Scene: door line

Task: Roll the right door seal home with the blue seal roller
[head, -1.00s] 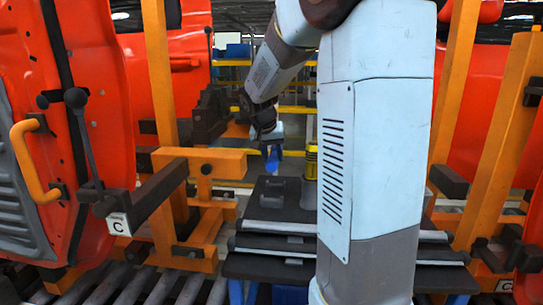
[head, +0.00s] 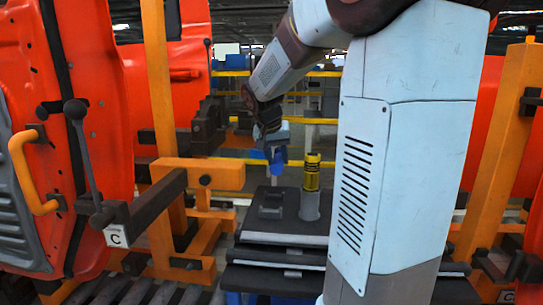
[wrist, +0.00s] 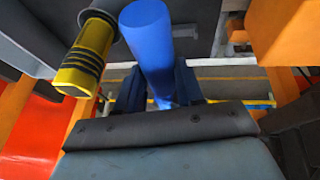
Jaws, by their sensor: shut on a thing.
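The blue seal roller (head: 276,168) hangs below my gripper (head: 274,150) in the head view, above the dark bench top. In the wrist view the blue roller (wrist: 150,40) sits between the two dark fingers of my gripper (wrist: 160,88), which is shut on it. A red door panel (head: 85,130) stands at the left. A dark vertical strip (head: 62,90) runs along it, possibly a seal. Another red panel (head: 482,130) at the right is mostly hidden behind my arm, and no seal on it can be made out.
A yellow and black tool (head: 312,172) stands in a grey holder on the bench (head: 290,226), beside a dark empty-looking cradle (head: 271,203). It also shows in the wrist view (wrist: 87,52). Orange frames (head: 215,172) and a lever (head: 88,150) flank the left door. Roller conveyors run below.

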